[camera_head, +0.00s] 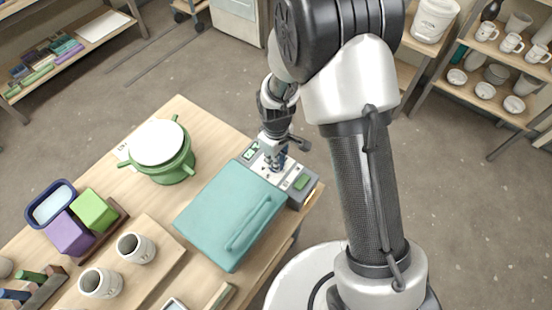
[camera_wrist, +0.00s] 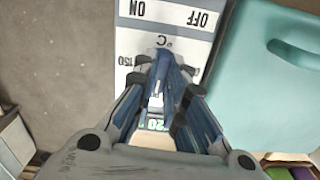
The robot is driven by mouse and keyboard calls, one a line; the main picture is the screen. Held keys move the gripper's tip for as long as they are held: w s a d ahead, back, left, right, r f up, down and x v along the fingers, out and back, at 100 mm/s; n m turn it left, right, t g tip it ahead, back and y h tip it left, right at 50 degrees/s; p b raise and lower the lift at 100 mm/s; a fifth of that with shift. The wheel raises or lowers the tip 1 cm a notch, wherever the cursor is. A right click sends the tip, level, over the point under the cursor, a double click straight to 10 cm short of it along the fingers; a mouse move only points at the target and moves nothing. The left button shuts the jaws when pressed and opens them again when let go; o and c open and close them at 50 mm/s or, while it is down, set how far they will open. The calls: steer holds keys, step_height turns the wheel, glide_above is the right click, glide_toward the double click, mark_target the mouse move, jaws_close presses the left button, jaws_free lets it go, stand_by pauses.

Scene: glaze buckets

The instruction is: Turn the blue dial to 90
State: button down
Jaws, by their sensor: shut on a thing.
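My gripper (camera_head: 275,155) reaches down onto the control panel at the back edge of a teal-lidded appliance (camera_head: 215,212). In the wrist view my gripper (camera_wrist: 162,80) has its fingers close together, shut on the blue dial (camera_wrist: 158,74). The dial is mostly hidden between the fingers, so its exact setting cannot be read. The white panel (camera_wrist: 137,45) carries upside-down ON and OFF labels, a °C mark and a 150 mark beside the dial. A green display (camera_wrist: 154,124) shows partly between the fingers, its digits partly hidden.
A green pot (camera_head: 170,172) with a white top stands left of the appliance. Two speckled cups (camera_head: 136,248) stand on a board at the front. Purple and green containers (camera_head: 94,211) sit at the left. Shelves with mugs (camera_head: 487,31) stand at the upper right.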

steer(key=shift+n, duration=0.4)
steer(key=c, duration=1.6)
jaws_free()
steer(key=shift+c, duration=0.2)
steer(key=shift+r, duration=0.1)
step_height(320, 180, up, 12)
